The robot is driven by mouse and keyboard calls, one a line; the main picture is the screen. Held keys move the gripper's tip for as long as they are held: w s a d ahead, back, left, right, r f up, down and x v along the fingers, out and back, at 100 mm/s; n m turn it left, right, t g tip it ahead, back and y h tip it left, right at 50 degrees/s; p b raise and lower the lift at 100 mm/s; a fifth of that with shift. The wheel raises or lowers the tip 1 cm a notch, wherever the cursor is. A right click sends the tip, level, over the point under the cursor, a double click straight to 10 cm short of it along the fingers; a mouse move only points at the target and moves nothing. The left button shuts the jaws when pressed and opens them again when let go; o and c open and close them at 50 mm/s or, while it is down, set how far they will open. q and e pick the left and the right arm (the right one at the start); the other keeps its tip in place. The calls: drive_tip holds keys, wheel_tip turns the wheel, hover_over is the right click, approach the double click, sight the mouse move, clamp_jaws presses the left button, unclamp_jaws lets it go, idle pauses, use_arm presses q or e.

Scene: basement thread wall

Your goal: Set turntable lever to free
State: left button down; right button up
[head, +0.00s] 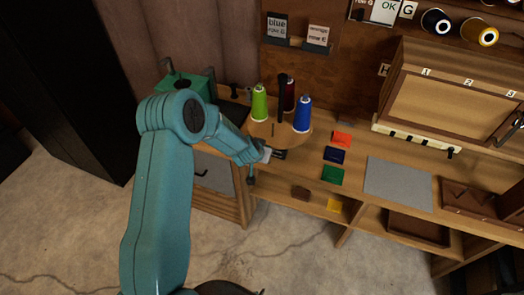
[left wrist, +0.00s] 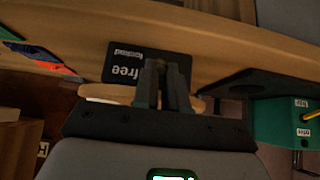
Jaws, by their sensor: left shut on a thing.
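The round wooden turntable (head: 262,131) carries a green spool (head: 259,103), a dark red spool (head: 289,95) and a blue spool (head: 302,114), with a black post among them. My left gripper (head: 270,154) is at the turntable's front edge. In the left wrist view its fingers (left wrist: 166,88) are close together, shut on a thin thing they mostly hide, seemingly the lever. A black label plate (left wrist: 125,62) reading "free" and a second, smaller word lies beside the fingers. The lever's exact position on the plate cannot be told. My right gripper is not in view.
Orange, navy and green (head: 333,175) squares and a grey mat (head: 398,183) lie on the bench right of the turntable. A teal box (head: 190,85) stands to its left. A wooden cabinet (head: 450,90) stands at the back right. A shelf runs below the bench top.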

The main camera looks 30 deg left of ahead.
use_arm(q)
drive_tip(key=c, duration=1.2)
unclamp_jaws()
drive_tip(key=shift+o, duration=0.2)
drive_tip(key=p+v, duration=0.1)
drive_tip(key=v, duration=1.5)
drive_tip(key=shift+s+d, duration=0.1)
drive_tip(key=shift+d, duration=0.1)
